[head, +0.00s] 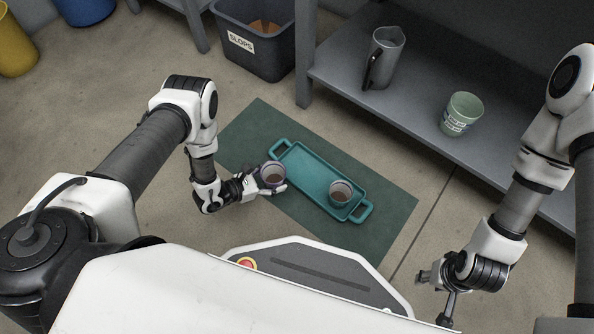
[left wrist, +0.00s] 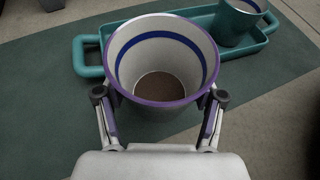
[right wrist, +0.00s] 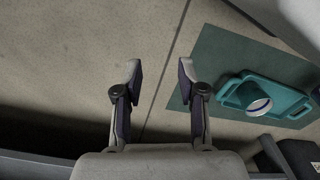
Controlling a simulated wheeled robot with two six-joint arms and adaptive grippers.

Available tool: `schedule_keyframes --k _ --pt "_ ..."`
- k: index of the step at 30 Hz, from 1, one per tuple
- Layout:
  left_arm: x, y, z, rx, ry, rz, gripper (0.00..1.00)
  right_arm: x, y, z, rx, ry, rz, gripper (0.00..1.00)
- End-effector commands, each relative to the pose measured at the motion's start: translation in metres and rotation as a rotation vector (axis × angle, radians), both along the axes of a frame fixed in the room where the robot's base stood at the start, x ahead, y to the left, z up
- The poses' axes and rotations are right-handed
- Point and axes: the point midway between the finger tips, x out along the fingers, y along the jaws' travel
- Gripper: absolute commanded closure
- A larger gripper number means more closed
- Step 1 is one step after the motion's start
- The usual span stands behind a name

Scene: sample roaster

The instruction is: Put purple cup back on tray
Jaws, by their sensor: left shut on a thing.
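The purple-rimmed cup (left wrist: 162,62) has a white inside with a blue band and something brown at its bottom. My left gripper (head: 277,184) is shut on this cup (head: 273,172), one finger on each side. It holds the cup upright beside the near left end of the teal tray (head: 302,166). Whether the cup touches the floor mat cannot be told. Another cup (head: 340,191) stands on the right part of the tray; it also shows in the right wrist view (right wrist: 258,104). My right gripper (right wrist: 158,75) is open and empty above bare floor, away from the tray.
The tray lies on a dark green mat (head: 390,199) on the floor. A grey shelf (head: 345,88) behind holds a metal pitcher (head: 384,58) and a pale green cup (head: 462,113). A slops bin (head: 262,62) stands at the back. The tray's left and middle are empty.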

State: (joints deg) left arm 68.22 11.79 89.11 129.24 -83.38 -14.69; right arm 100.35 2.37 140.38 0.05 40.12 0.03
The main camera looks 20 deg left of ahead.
Motion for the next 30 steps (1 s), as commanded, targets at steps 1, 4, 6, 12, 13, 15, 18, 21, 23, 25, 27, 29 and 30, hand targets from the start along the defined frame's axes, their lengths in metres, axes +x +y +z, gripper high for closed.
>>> schedule_keyframes --k 1,4,6,12,13,15,18,21,23,25,27,29,30 --pt "0.015 -0.009 -0.008 -0.002 -0.006 -0.003 0.82 0.001 0.0 -0.015 0.0 -0.001 -0.002 0.6" --pt "0.042 -0.026 -0.012 -0.001 -0.004 -0.003 0.82 0.001 -0.001 -0.03 -0.001 -0.004 -0.005 0.6" --pt "0.058 -0.035 -0.013 -0.001 -0.004 -0.003 0.82 0.002 -0.001 -0.039 -0.001 -0.005 -0.007 0.6" --pt "0.082 -0.049 -0.016 -0.001 0.0 0.0 0.82 0.003 -0.001 -0.052 -0.001 -0.008 -0.01 0.6" --pt "0.082 -0.049 -0.02 -0.001 0.001 0.0 0.82 0.004 -0.001 -0.056 -0.001 -0.009 -0.01 0.6" --pt "0.082 -0.049 -0.035 0.0 0.001 0.0 0.82 0.005 -0.001 -0.068 -0.003 -0.014 -0.01 0.6" --pt "0.082 -0.049 -0.049 0.0 0.001 0.0 0.82 0.009 -0.002 -0.081 -0.005 -0.025 -0.003 0.6" --pt "0.082 -0.048 -0.045 0.0 0.001 0.001 0.82 0.01 -0.002 -0.078 -0.005 -0.028 -0.001 0.6" --pt "0.081 -0.048 -0.044 0.0 0.002 0.002 0.82 0.01 -0.002 -0.077 -0.005 -0.028 -0.001 0.6" --pt "0.081 -0.048 -0.044 0.0 0.002 0.002 0.82 0.01 -0.002 -0.077 -0.005 -0.028 -0.001 0.6" --pt "0.081 -0.048 -0.047 0.0 0.002 0.002 0.82 0.011 -0.002 -0.079 -0.005 -0.029 -0.001 0.6" --pt "0.081 -0.048 -0.048 0.0 0.002 0.002 0.28 0.011 -0.002 -0.08 -0.005 -0.03 0.0 0.6" --pt "0.081 -0.048 -0.047 0.0 0.002 0.002 0.14 0.011 -0.002 -0.079 -0.005 -0.03 -0.001 0.6"
